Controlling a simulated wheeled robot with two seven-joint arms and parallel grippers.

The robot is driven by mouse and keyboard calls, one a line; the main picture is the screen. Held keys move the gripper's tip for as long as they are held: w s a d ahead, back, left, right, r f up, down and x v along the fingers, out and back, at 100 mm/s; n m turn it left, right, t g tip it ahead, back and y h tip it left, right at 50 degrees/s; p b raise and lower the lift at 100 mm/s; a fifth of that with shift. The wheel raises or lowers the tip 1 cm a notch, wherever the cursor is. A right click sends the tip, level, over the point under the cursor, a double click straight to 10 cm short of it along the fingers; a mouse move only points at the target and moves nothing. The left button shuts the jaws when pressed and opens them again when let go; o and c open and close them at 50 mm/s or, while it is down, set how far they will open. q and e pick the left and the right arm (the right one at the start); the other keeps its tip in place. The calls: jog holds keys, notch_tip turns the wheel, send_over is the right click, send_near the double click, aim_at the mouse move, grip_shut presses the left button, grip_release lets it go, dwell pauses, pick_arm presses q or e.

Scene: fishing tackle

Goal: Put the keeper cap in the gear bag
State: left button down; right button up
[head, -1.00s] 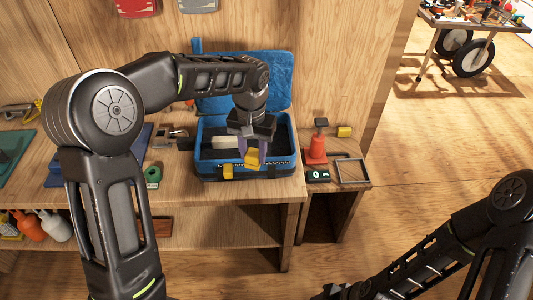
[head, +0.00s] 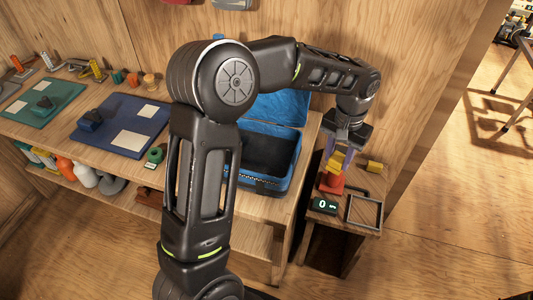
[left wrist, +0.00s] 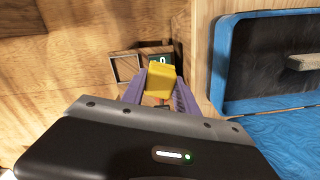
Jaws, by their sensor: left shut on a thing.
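My left gripper (head: 338,160) is shut on a yellow block-like piece (head: 334,162). It holds the piece over the small side stand, above an orange post-like object (head: 331,184). In the left wrist view the piece (left wrist: 160,78) shows between the purple fingers (left wrist: 161,92). A second yellow piece (head: 375,166) lies behind it on the stand. I cannot tell by looks which is the keeper cap. The open blue gear bag (head: 265,182) is on the bench left of the gripper, lid up. My arm hides part of it. My right gripper is out of view.
The side stand (head: 368,238) also carries a small display reading 0 (head: 325,205) and a square frame (head: 365,210). Left on the bench lie a blue mat (head: 120,128), a green mat (head: 42,101) and a green roll (head: 156,155). Open floor lies to the right.

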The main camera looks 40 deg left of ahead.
pick_arm(q)
jog(key=shift+w+r, duration=0.1)
jog(key=shift+r, duration=0.05)
jog(key=s+a+m+b, duration=0.2)
jog(key=s+a+m, duration=0.2)
jog(key=a+m, duration=1)
jog(key=a, duration=0.3)
jog(key=shift+r+b, duration=0.35)
jog(key=shift+r, duration=0.05)
jog(key=shift+f, duration=3.15)
